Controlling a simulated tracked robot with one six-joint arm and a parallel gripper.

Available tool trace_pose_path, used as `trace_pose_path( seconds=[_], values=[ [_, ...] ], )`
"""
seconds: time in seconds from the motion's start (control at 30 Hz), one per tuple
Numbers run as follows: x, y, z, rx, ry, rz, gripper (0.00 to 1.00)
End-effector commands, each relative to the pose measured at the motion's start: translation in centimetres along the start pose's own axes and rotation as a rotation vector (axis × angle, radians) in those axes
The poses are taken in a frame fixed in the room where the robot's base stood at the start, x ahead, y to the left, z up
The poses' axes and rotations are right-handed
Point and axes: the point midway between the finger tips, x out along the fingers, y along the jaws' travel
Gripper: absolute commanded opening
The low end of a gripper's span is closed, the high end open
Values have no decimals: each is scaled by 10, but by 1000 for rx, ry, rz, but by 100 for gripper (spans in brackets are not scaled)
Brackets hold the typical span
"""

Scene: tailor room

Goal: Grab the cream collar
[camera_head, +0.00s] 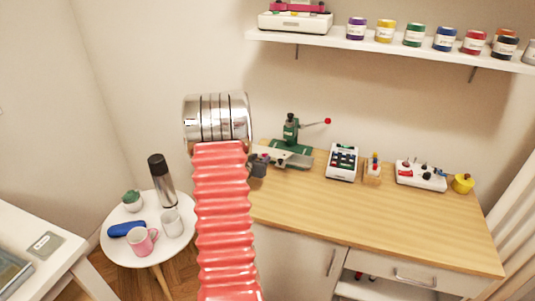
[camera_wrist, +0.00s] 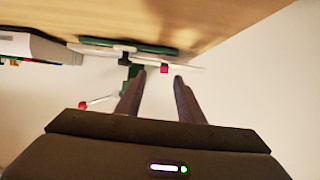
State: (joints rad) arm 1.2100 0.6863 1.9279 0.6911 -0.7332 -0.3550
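A pale cream flat piece (camera_head: 292,158), which looks like the collar, lies at the green hand press (camera_head: 291,133) on the wooden worktop. In the wrist view, which looks upside down, the pale piece (camera_wrist: 192,67) shows as a thin edge by the press's green base (camera_wrist: 130,45). My gripper (camera_wrist: 159,75) is open, with its two dark fingers apart and pointing at the press. The pale piece's edge lies across the far side of the fingertips, and I cannot tell whether they touch it. In the head view my gripper (camera_head: 259,166) is partly hidden behind my arm.
The worktop (camera_head: 370,215) is clear in front. Right of the press stand a white box with buttons (camera_head: 342,162), a small spool holder (camera_head: 373,169), a white tray (camera_head: 420,176) and a yellow pot (camera_head: 463,183). A shelf (camera_head: 400,50) with paint jars hangs above. A round side table (camera_head: 118,252) stands left.

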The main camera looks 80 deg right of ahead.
Motion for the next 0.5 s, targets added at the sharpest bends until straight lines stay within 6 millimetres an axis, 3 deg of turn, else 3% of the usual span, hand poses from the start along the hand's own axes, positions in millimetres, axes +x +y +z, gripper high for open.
trace_pose_path(
  seconds=[0.27,0.5],
  values=[
    [2,-1,1,0,0,0,34],
    [23,-6,5,1,-1,1,34]
  ],
)
